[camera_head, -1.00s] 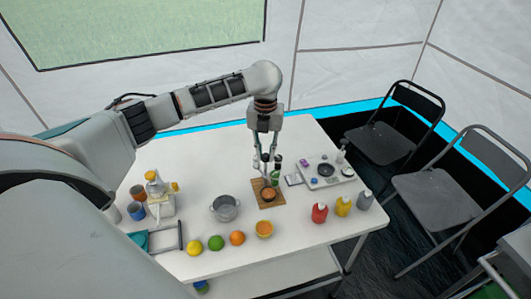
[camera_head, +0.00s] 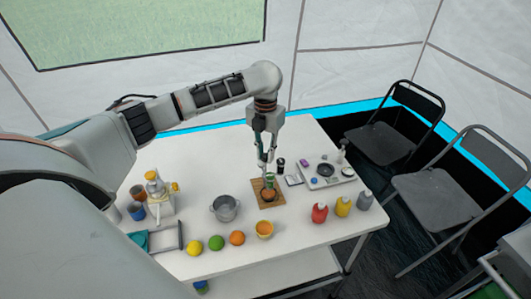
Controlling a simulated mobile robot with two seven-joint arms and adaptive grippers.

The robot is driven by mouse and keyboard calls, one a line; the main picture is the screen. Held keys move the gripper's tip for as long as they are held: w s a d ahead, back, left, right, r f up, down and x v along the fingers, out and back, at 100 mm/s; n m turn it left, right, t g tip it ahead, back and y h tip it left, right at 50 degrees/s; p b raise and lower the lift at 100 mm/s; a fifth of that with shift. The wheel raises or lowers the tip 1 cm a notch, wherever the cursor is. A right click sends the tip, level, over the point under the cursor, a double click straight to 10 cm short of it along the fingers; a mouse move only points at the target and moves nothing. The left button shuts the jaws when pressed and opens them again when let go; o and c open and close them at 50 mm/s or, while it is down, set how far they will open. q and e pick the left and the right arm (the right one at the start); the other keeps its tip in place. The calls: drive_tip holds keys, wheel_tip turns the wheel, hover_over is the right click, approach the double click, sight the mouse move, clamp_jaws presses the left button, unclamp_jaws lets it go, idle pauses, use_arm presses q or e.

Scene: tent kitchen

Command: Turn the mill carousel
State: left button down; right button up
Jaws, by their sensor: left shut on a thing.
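The mill carousel is small and partly hidden behind my left gripper (camera_head: 266,162), near the table's middle. A dark mill (camera_head: 281,165) stands just right of the fingers, and a green piece (camera_head: 269,178) shows right under them. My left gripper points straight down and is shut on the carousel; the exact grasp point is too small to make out. A brown bowl (camera_head: 269,196) sits on a wooden board (camera_head: 278,204) just in front. My right gripper is not in view.
A white tray (camera_head: 340,180) lies right of the carousel. Folding chairs (camera_head: 385,142) stand beyond the table's right edge.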

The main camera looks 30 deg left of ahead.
use_arm(q)
drive_tip(key=c, duration=1.9)
unclamp_jaws()
drive_tip(key=shift+r, duration=0.15)
wheel_tip(320, 180, up, 12)
drive_tip(key=shift+s+f, duration=0.1)
drive_tip(key=shift+f, duration=0.1)
